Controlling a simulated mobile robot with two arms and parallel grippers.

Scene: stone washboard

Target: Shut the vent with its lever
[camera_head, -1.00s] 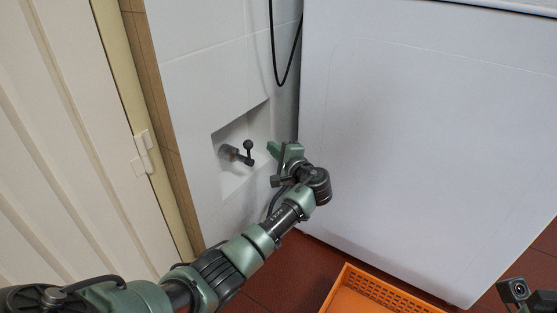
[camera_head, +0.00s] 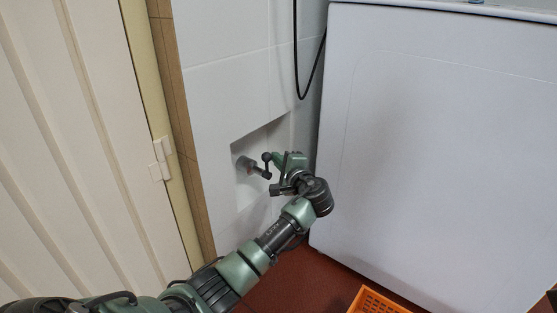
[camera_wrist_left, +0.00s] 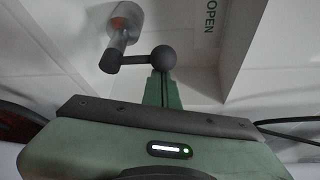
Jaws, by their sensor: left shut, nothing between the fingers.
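The vent lever (camera_head: 257,168) sits in a square recess in the white tiled wall, a metal stem with a dark arm and a round ball knob. The wrist view shows the ball knob (camera_wrist_left: 164,57) close up, beside the stem (camera_wrist_left: 124,22). My left gripper (camera_head: 276,157) is at the recess, just right of the knob. Its green fingers (camera_wrist_left: 160,88) are shut and empty, with tips right at the knob; I cannot tell if they touch it. A label reading OPEN (camera_wrist_left: 209,17) is on the wall near the lever. My right gripper is not seen.
A large white appliance (camera_head: 430,130) stands right of the recess. A black cable (camera_head: 299,75) hangs above it. A white slatted door (camera_head: 70,150) is at the left. An orange crate (camera_head: 372,301) lies on the red floor.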

